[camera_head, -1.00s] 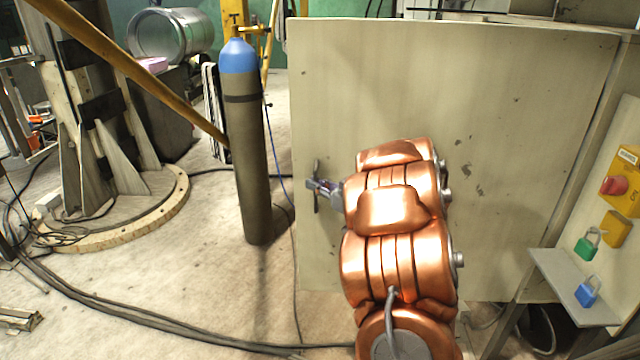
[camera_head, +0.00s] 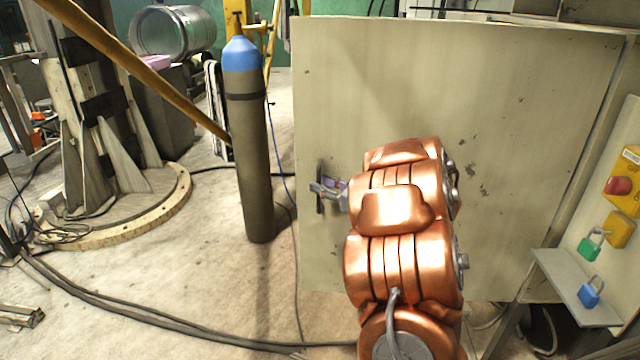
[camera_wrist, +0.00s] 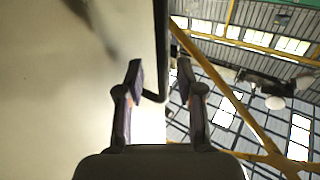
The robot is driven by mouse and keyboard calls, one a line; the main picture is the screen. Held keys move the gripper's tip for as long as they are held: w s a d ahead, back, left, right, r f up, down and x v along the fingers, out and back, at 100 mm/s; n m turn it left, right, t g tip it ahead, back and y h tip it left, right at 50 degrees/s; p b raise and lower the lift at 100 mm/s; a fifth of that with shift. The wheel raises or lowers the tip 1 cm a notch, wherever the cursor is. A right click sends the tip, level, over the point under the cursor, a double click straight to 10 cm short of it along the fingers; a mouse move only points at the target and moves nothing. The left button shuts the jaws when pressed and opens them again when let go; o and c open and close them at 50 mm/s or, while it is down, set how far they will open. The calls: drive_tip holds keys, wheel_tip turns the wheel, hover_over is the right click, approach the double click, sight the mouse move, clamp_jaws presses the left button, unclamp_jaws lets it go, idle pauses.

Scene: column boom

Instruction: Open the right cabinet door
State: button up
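The pale, scuffed cabinet door (camera_head: 480,110) faces me broadly in the head view. Its dark upright handle (camera_head: 320,190) is near the door's left edge. My gripper (camera_head: 322,190) is at that handle, with my copper arm in front of the door's lower middle. In the wrist view the two fingers of my gripper (camera_wrist: 160,78) stand apart. The dark bent handle bar (camera_wrist: 161,50) runs between them, and I see no clear contact on both sides. The pale door surface (camera_wrist: 50,90) fills the left. I cannot tell how far the door stands open.
A grey gas cylinder (camera_head: 253,150) with a blue top stands just left of the door. Cables (camera_head: 120,305) lie on the floor. At right are a small shelf (camera_head: 575,290), padlocks and a yellow switch box (camera_head: 624,175). Open floor lies left of the door.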

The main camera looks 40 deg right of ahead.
drive_tip(key=s+d, duration=0.1)
drive_tip(key=s, duration=0.9)
drive_tip(key=shift+d, duration=0.15)
idle(0.4)
